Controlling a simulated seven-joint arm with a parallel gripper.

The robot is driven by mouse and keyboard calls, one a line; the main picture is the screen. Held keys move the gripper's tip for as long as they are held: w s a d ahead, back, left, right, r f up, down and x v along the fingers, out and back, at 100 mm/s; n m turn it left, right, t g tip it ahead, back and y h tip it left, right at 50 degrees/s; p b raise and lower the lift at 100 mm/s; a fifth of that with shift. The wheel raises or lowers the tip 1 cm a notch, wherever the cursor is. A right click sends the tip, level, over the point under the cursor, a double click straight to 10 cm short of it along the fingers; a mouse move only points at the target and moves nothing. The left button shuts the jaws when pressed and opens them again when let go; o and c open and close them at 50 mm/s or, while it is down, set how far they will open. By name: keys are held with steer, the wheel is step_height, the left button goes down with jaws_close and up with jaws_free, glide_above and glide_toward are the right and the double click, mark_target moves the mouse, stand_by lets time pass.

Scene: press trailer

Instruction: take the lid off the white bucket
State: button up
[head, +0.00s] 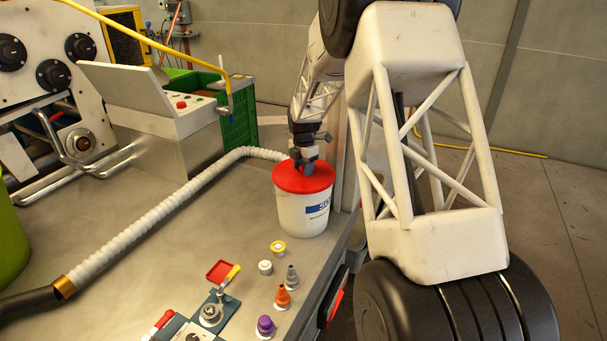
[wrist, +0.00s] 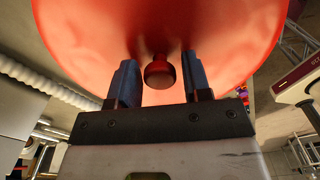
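The white bucket (head: 303,214) stands upright on the metal deck near its right edge, with blue lettering on its side. Its red lid (head: 290,180) sits on top and fills much of the wrist view (wrist: 80,40). A small red knob (wrist: 159,72) is at the lid's middle. My gripper (head: 306,167) is over the lid, pointing down. In the wrist view its two blue fingers (wrist: 158,64) stand apart, one on each side of the knob, with a narrow gap on both sides. The knob is hidden in the head view.
A ribbed white hose (head: 180,200) curves across the deck to behind the bucket. Small nozzles and caps (head: 283,297) stand in front of it. A control box (head: 165,110) and green crate (head: 238,125) are behind to the left.

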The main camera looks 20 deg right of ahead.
steer(key=c, duration=0.7)
steer(key=shift+r, duration=0.1)
steer(key=shift+r, duration=0.8)
step_height(320, 180, up, 2)
steer(key=shift+s, duration=0.15)
steer(key=s, duration=0.5)
steer(key=s+a, duration=0.1)
steer(key=s, duration=0.4)
steer(key=s+a+r, duration=0.1)
steer(key=s, duration=0.4)
steer(key=shift+s+a+r, duration=0.1)
steer(key=shift+s+a, duration=0.1)
steer(key=shift+s, duration=0.05)
